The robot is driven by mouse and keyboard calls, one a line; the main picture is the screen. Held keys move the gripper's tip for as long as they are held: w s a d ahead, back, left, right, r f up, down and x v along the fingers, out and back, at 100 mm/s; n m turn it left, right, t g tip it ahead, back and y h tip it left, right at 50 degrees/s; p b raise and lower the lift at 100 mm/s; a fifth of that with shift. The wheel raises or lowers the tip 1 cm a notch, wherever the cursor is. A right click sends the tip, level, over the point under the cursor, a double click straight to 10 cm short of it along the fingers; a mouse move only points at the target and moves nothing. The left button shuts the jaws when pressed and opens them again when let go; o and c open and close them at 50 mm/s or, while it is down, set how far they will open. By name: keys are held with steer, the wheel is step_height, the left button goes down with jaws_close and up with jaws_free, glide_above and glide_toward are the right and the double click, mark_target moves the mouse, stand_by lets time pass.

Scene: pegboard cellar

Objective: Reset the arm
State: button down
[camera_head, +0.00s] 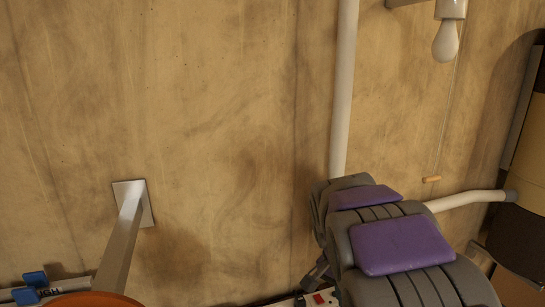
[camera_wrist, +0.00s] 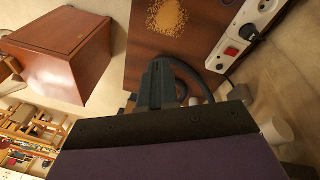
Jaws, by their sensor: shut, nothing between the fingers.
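My arm, grey with purple pads, fills the lower right of the head view, in front of the wall. In the wrist view my gripper (camera_wrist: 160,78) shows as dark fingers pointing up the picture, shut and empty. Its fingers show in front of a dark brown wooden surface (camera_wrist: 138,60). I cannot tell whether the fingers touch it. The gripper is mostly hidden behind my arm in the head view.
A white power strip (camera_wrist: 236,40) with a black plug lies right of my gripper. A pile of tan grains (camera_wrist: 166,17) and a reddish wooden box (camera_wrist: 62,55) are nearby. A bulb (camera_head: 446,42), a pipe (camera_head: 343,90) and a pull cord handle (camera_head: 431,179) are along the wall.

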steer(key=s+a+f+n+y, duration=0.1)
steer(key=s+n, duration=0.3)
steer(key=s, duration=1.1)
steer(key=s+a+f+n+g+y, duration=0.1)
steer(key=s+n, duration=0.4)
steer(key=s, duration=1)
steer(key=shift+f+g, duration=0.3)
steer(key=shift+f, duration=0.5)
